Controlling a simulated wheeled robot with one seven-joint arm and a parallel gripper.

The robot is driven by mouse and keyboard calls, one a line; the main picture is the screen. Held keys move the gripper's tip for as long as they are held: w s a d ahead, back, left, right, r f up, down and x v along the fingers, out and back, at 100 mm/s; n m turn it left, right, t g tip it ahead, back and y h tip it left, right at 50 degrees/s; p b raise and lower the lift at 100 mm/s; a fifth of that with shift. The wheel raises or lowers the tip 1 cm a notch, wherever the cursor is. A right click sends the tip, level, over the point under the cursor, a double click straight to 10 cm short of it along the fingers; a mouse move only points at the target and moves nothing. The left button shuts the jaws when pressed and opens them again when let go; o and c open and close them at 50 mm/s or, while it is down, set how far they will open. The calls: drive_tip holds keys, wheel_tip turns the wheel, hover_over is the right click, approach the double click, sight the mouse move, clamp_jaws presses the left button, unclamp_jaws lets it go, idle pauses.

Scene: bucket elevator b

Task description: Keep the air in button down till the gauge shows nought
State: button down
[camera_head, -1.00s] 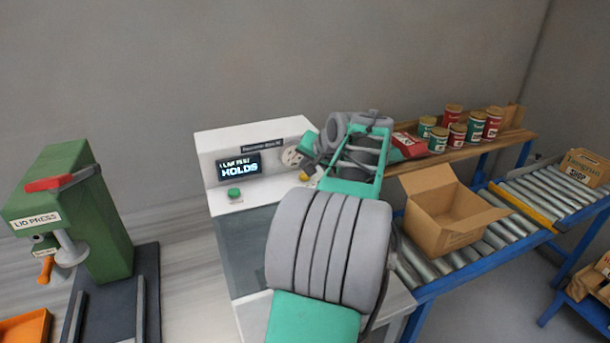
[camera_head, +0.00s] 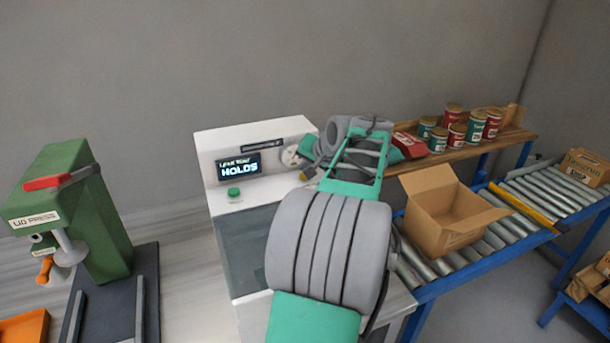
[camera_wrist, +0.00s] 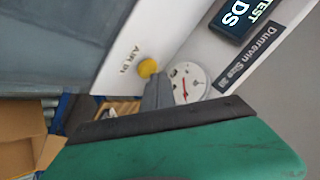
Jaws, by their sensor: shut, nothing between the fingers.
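The yellow air in button (camera_wrist: 148,68) sits on the white machine panel beside printed lettering in the wrist view. My gripper (camera_wrist: 155,88) is shut and empty; its narrow grey tip is right at the button's edge, and I cannot tell whether it touches or presses it. The round white gauge (camera_wrist: 190,80) is beside the tip, partly covered by my gripper. Its red needle shows, but the reading is too small to tell. In the head view the gauge (camera_head: 291,156) is half hidden by my gripper (camera_head: 307,172), which hides most of the button.
The machine's screen (camera_head: 238,165) reads LEAK TEST HOLDS, with a green button (camera_head: 234,194) below it. A green lid press (camera_head: 75,215) stands at left. An open carton (camera_head: 445,215) sits on a roller conveyor (camera_head: 412,268) at right, with several cans on the shelf behind.

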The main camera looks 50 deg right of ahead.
drive_tip(key=shift+f+b, duration=0.3)
drive_tip(key=shift+f, duration=0.3)
idle(0.9)
idle(1.3)
drive_tip(key=shift+r+p, duration=0.85)
drive_tip(key=shift+r, duration=0.15)
wheel_tip(320, 180, up, 5)
drive_tip(key=p, duration=0.4)
drive_tip(key=shift+r, duration=0.1)
